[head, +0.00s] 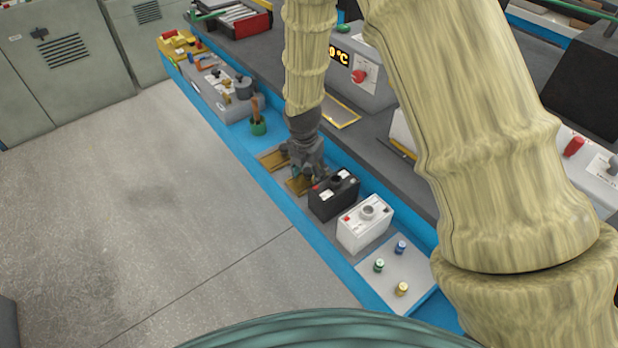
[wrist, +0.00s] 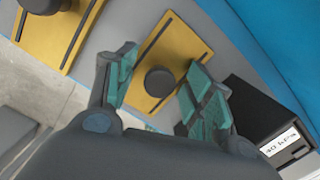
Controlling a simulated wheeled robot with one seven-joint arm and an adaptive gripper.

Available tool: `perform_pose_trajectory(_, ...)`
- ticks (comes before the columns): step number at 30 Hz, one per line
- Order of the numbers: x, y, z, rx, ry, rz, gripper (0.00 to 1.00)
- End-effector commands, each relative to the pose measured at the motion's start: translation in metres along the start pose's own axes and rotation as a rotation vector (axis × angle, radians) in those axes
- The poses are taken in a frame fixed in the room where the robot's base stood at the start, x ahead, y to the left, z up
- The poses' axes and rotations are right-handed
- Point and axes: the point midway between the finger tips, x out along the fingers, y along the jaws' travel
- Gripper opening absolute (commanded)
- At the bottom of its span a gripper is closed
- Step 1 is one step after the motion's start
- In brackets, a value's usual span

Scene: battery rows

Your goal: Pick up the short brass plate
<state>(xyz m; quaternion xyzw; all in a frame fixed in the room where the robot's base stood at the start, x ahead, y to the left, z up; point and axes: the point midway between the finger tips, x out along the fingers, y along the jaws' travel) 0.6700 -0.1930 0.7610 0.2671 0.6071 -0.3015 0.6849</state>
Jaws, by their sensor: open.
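A brass plate (wrist: 180,42) with a black round knob (wrist: 159,82) and dark strips along its sides lies between my fingertips in the wrist view. In the head view this plate (head: 296,187) is partly hidden by my gripper, next to the black battery. A second brass plate (wrist: 62,28) lies at the upper left of the wrist view and is cut off by the frame, so I cannot fully compare lengths. My gripper (wrist: 162,84) is open, with one finger on each side of the knob; I cannot tell whether they touch it.
A black battery (head: 333,196) stands close to the right of my gripper, with a white battery (head: 363,226) beyond it. A tray (head: 415,270) with small coloured knobs is at the near end. A green pot (head: 258,127) stands further back. The grey floor is clear.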

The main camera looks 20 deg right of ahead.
Motion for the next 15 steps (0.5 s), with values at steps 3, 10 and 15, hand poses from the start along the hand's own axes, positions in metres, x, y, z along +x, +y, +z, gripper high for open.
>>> perform_pose_trajectory(3,-0.0002,0.0,0.0,0.0,0.0,0.0,0.45)
perform_pose_trajectory(10,-0.0003,-0.0001,0.0,0.0,0.0,0.0,0.04)
perform_pose_trajectory(15,-0.0007,0.0,0.0003,0.001,0.0,0.001,0.0)
